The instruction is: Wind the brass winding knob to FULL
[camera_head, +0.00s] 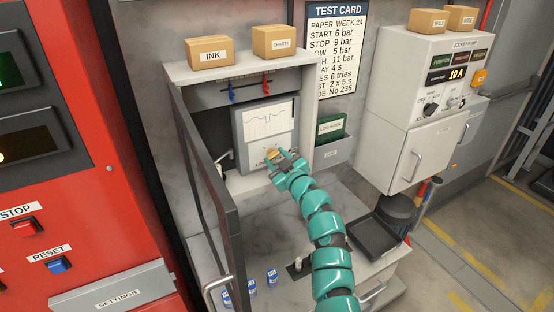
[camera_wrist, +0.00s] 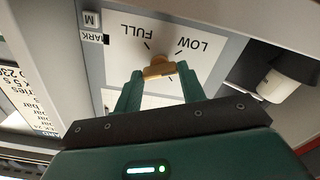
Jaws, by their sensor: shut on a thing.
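The brass winding knob (camera_wrist: 158,68) is on the lower front of the grey chart recorder (camera_head: 243,128), inside an open cabinet. In the wrist view, FULL and LOW are printed on the white plate (camera_wrist: 120,50) beside the knob, upside down, with short black tick marks. My gripper (camera_wrist: 158,82) is shut on the knob, one green finger on each side. In the head view, my gripper (camera_head: 283,160) reaches the recorder's lower edge and partly hides the knob (camera_head: 272,155). Which mark the knob points to is not clear.
The cabinet's dark-framed door (camera_head: 205,185) stands open at the left. Boxes marked INK (camera_head: 210,52) and CHARTS (camera_head: 275,42) are on top.

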